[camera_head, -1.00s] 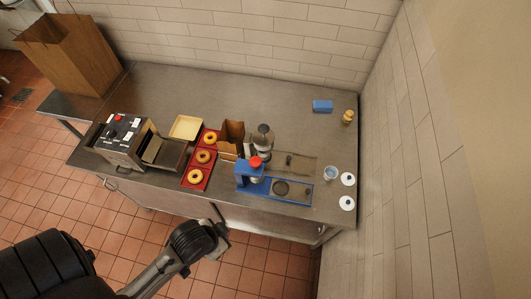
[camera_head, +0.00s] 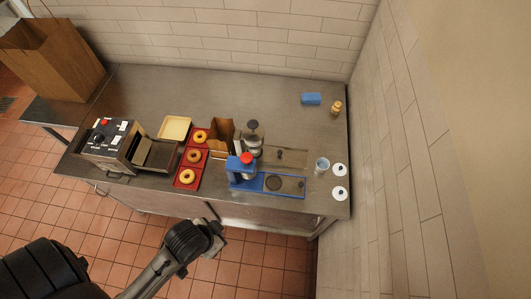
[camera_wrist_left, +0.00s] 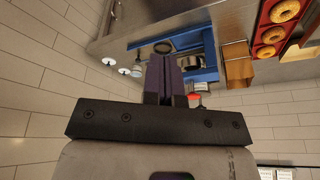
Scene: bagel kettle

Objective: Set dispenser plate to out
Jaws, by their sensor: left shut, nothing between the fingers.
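A blue dispenser (camera_head: 235,171) with a red knob (camera_head: 247,158) stands near the front edge of the metal counter. A flat blue plate (camera_head: 290,193) extends from it to the right, with a dark round disc (camera_head: 273,182) on it. In the left wrist view the blue frame (camera_wrist_left: 208,58) shows beyond the fingers, partly hidden by them. My left gripper (camera_head: 222,240) is in front of the counter, over the floor, apart from the dispenser. Its fingers (camera_wrist_left: 166,72) are together and empty. My right gripper is not in view.
A glass (camera_head: 321,166) and white lids (camera_head: 339,169) stand to the right. The back counter is mostly clear.

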